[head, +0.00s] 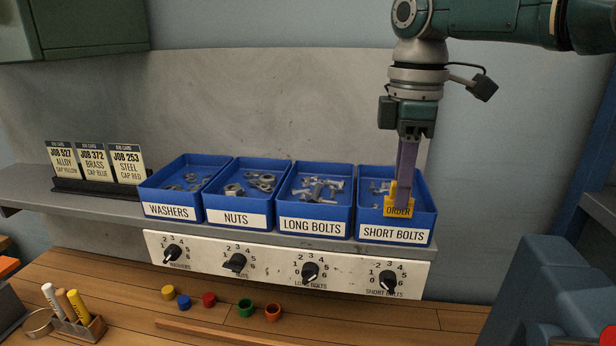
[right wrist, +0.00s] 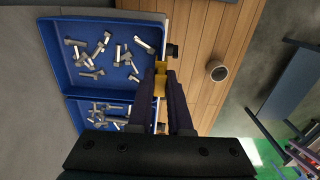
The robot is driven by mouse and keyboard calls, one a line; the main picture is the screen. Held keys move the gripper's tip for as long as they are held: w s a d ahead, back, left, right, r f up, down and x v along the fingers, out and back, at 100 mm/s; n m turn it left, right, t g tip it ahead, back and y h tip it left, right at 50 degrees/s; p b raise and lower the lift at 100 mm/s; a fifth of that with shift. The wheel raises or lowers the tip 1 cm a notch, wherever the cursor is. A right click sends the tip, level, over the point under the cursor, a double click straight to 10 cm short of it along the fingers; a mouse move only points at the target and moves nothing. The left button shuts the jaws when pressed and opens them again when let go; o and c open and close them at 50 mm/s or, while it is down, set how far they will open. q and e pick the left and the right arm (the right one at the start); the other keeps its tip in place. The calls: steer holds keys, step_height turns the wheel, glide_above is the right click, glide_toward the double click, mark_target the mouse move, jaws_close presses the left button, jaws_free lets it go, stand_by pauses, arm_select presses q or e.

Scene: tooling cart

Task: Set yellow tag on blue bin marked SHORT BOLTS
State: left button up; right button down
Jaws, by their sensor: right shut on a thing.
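The yellow tag (head: 398,208), lettered ORDER, is at the front rim of the blue bin marked SHORT BOLTS (head: 420,221), above its white label. My right gripper (head: 404,188) reaches down from above, shut on the tag. In the right wrist view the yellow tag (right wrist: 160,80) shows between the fingertips (right wrist: 163,92), at the edge of a blue bin (right wrist: 105,20) with bolts inside. I cannot tell whether the tag is seated on the rim. My left gripper is not in view.
Blue bins marked WASHERS (head: 168,211), NUTS (head: 236,218) and LONG BOLTS (head: 313,227) stand left of it on a grey shelf. Job cards (head: 95,163) stand at far left. A dial panel (head: 200,262) is below. Coloured caps and a pen holder (head: 88,328) are on the bench.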

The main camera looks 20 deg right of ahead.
steer(key=shift+f, duration=0.3)
stand_by(0.5)
steer(key=c, duration=0.8)
jaws_free()
steer(key=shift+o, duration=0.6)
steer(key=o, duration=0.4)
steer(key=shift+r, duration=0.1)
